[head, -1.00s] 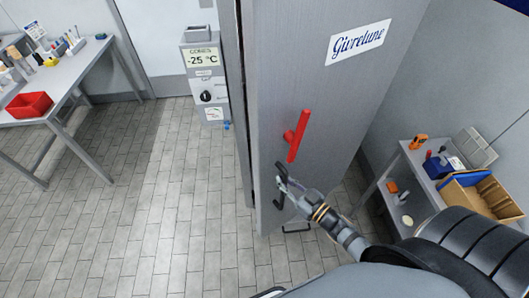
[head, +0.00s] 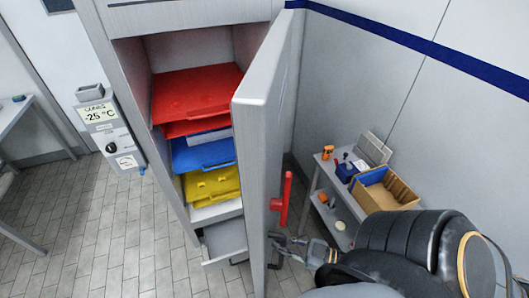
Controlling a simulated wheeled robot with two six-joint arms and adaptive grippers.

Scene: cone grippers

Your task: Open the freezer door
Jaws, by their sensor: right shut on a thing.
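The freezer door (head: 262,120) stands wide open, swung out to the right, its edge toward me. A red handle (head: 284,195) is on its outer face. My right gripper (head: 274,250) is at the door's outer side, just below the red handle. It is shut on the door; its fingers are small and dark, so the exact part held is hard to tell. The open freezer interior shows red (head: 195,90), blue (head: 203,155) and yellow (head: 212,185) bins stacked, with a grey drawer (head: 225,240) below. My left gripper is not in view.
A control box reading -25 °C (head: 105,125) is mounted left of the freezer. A small shelf table with a cardboard box (head: 388,190) and tools stands right of the door. Tiled floor (head: 90,245) is clear at left; a table edge shows far left.

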